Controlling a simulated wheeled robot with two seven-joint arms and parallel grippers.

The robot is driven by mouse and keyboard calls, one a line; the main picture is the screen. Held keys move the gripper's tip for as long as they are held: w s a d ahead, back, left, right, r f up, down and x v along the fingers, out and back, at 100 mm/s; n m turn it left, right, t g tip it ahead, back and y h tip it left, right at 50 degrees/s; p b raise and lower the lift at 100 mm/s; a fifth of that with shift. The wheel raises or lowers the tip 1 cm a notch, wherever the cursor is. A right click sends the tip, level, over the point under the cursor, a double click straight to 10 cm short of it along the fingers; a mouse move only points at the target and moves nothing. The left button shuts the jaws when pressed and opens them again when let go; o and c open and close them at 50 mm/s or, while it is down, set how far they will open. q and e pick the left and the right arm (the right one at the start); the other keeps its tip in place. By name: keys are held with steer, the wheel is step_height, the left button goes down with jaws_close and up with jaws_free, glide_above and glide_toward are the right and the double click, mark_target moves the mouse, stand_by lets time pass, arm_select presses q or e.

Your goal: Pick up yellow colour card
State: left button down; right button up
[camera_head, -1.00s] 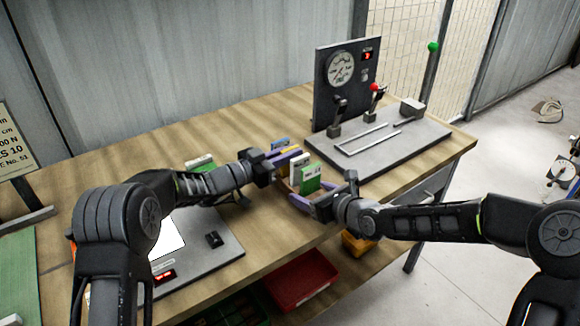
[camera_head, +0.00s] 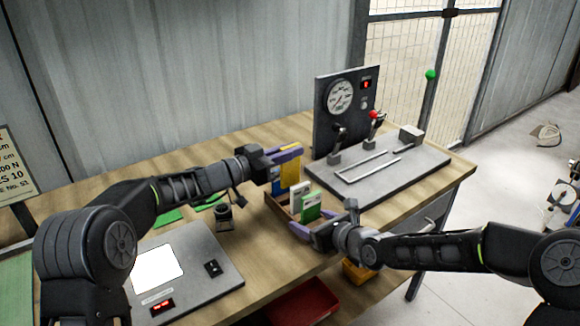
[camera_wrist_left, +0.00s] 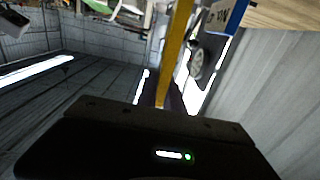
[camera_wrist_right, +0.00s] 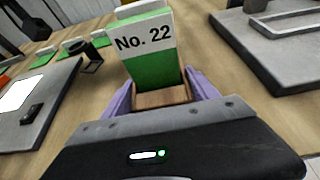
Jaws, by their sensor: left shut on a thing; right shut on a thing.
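My left gripper (camera_head: 286,162) is shut on the yellow colour card (camera_head: 290,175), held upright above the wooden card box. The yellow card (camera_wrist_left: 176,45) shows nearly edge-on in the left wrist view. My right gripper (camera_wrist_right: 160,96), with purple fingers, is shut on the wooden card box (camera_wrist_right: 164,98), one finger on each side. In the box stand a green-and-white card (camera_wrist_right: 150,50) marked No. 22 and a paler card (camera_head: 299,195) behind it. A blue card (camera_head: 277,187) shows beside the yellow one, also in the left wrist view (camera_wrist_left: 228,18); whether it touches is unclear.
A gauge panel (camera_head: 340,98) and a grey lever plate (camera_head: 385,165) stand at the back right of the bench. A grey device with a white screen (camera_head: 158,270) lies at the left. Green cards (camera_head: 168,216) lie behind it. A red bin (camera_head: 305,302) is below the bench edge.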

stand_by(0.7)
steer(key=o, duration=1.6)
steer(key=v, duration=1)
steer(key=shift+d+f, duration=0.1)
steer(key=shift+f, duration=0.05)
steer(key=shift+v, duration=1)
